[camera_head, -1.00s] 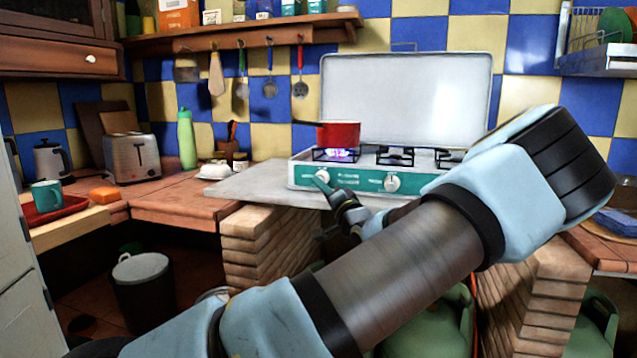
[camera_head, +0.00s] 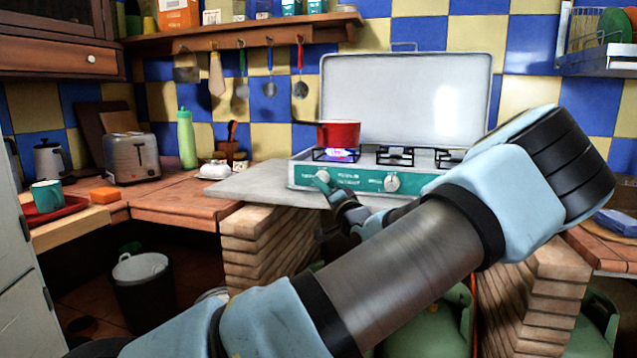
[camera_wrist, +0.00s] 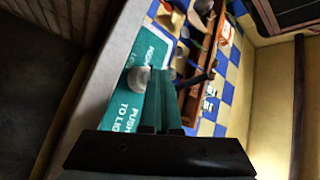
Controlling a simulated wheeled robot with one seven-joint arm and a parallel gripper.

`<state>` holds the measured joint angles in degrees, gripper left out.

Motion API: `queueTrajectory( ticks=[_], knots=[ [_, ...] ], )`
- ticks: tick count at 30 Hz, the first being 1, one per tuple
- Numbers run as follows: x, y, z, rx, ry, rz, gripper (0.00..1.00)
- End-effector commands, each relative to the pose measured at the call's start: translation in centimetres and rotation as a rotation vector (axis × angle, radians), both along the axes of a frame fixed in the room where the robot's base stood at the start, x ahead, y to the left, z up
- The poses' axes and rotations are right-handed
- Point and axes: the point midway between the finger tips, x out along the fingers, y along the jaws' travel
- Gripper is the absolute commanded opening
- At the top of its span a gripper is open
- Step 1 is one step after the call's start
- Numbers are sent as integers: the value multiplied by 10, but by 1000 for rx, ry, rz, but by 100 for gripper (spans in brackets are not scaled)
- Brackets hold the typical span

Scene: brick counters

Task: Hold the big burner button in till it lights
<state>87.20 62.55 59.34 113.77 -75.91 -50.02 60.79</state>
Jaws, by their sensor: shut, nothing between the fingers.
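The stove (camera_head: 350,178) has a teal front panel with a left knob (camera_head: 322,175) and a right knob (camera_head: 392,182). A blue-violet flame (camera_head: 336,155) burns under the red pot (camera_head: 339,133) on the left burner. My gripper (camera_head: 324,185) is shut and empty, its tips at the left knob. In the wrist view, my green fingers (camera_wrist: 159,78) are together beside a pale round knob (camera_wrist: 138,79), on a teal panel (camera_wrist: 122,100) with "PUSH TO LIGHT" lettering. Whether the tips press on the knob cannot be told.
The raised white stove lid (camera_head: 405,95) stands behind the burners. Green gas bottles (camera_head: 430,325) stand below, behind my arm. Brick supports (camera_head: 262,245) flank the space under the counter. A toaster (camera_head: 132,158) and green bottle (camera_head: 187,138) are to the left.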

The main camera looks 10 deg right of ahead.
Motion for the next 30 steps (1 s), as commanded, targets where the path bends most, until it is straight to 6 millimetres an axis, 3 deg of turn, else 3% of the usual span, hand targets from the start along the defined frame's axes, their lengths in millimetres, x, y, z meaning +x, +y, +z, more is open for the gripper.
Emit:
queueTrajectory(
  ticks=[30],
  knots=[
    [-25, 13, 1, 2, 1, 0, 0]
  ],
)
